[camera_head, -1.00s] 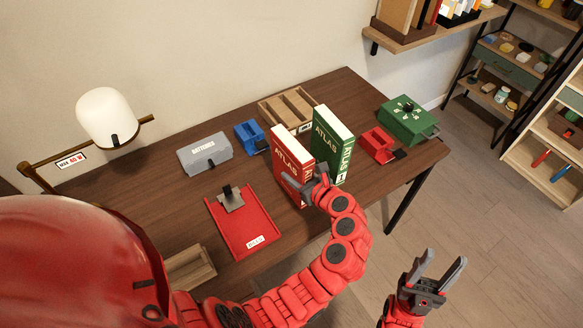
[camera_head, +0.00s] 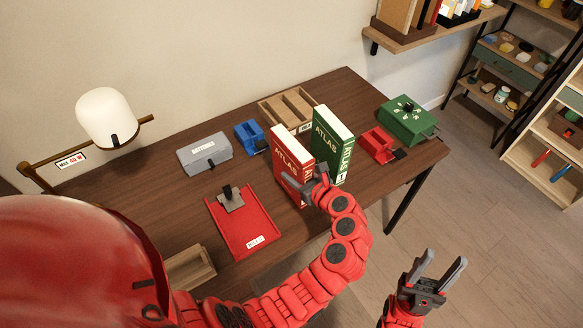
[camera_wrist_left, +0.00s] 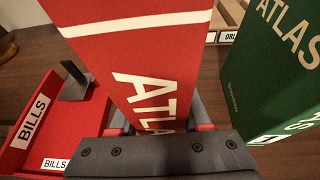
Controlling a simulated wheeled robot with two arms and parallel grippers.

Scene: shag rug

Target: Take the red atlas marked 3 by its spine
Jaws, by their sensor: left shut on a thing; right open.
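The red atlas (camera_head: 291,160) stands upright on the desk, with white page edges on top. In the left wrist view the red atlas (camera_wrist_left: 145,60) fills the middle, its spine towards my gripper. My left gripper (camera_head: 307,186) is shut on the red atlas at its spine, one finger on each side. In the left wrist view my left gripper (camera_wrist_left: 160,135) hides the lower spine, so the number is not readable. A green atlas (camera_head: 332,145) stands upright just to the right. My right gripper (camera_head: 434,277) is open and empty, off the desk at the lower right.
A red clipboard tray (camera_head: 243,222) marked BILLS lies left of the red atlas. A grey batteries box (camera_head: 205,153), blue punch (camera_head: 251,137), wooden tray (camera_head: 270,112), red punch (camera_head: 378,143) and green box (camera_head: 408,119) stand around. A lamp (camera_head: 108,118) is at left.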

